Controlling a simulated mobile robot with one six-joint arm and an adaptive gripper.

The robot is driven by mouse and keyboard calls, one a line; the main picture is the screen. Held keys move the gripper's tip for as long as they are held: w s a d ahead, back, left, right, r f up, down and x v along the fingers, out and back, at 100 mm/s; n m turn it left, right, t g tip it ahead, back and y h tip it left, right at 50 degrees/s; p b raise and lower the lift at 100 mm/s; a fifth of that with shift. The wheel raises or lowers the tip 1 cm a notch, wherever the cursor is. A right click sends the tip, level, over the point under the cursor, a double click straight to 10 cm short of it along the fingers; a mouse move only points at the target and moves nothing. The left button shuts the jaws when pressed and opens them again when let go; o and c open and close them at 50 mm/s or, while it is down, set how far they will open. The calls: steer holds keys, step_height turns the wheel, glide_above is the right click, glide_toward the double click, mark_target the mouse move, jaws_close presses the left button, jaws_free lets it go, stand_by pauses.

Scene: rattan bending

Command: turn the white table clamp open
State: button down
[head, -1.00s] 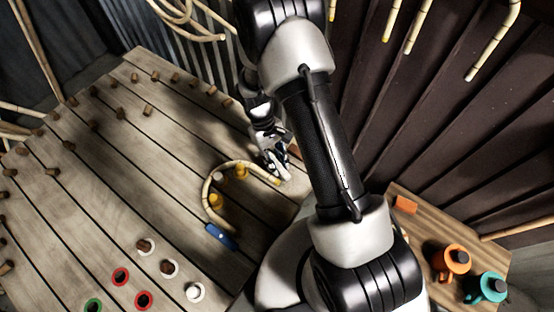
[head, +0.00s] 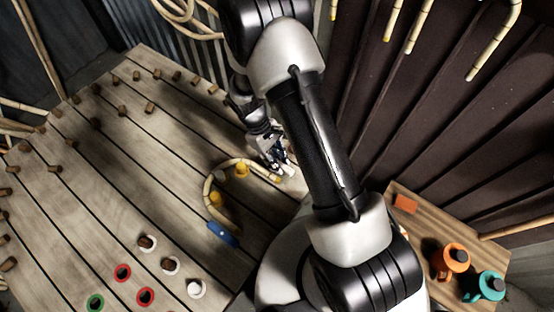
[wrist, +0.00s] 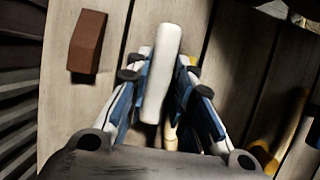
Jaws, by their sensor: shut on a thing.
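The white table clamp (wrist: 160,75) shows in the wrist view as a long white bar lying between my fingers. My gripper (wrist: 164,62) is shut on it, with one blue-padded finger on each side. In the head view my gripper (head: 274,158) is low over the right side of the bench, at the end of the bent rattan pole (head: 208,187). There the white clamp is mostly hidden by my gripper. Part of the pole shows below the clamp bar in the wrist view.
Two yellow pegs (head: 242,170) stand inside the rattan's curve. A blue clamp (head: 222,234) is at its other end. A red-brown block (wrist: 87,41) lies left of my gripper in the wrist view. Orange (head: 455,257) and teal (head: 489,286) mugs stand on a side table.

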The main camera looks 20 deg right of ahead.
steer(key=c, duration=1.4)
jaws_free()
steer(key=shift+r, duration=0.1)
steer(key=v, duration=1.2)
steer(key=shift+d, duration=0.1)
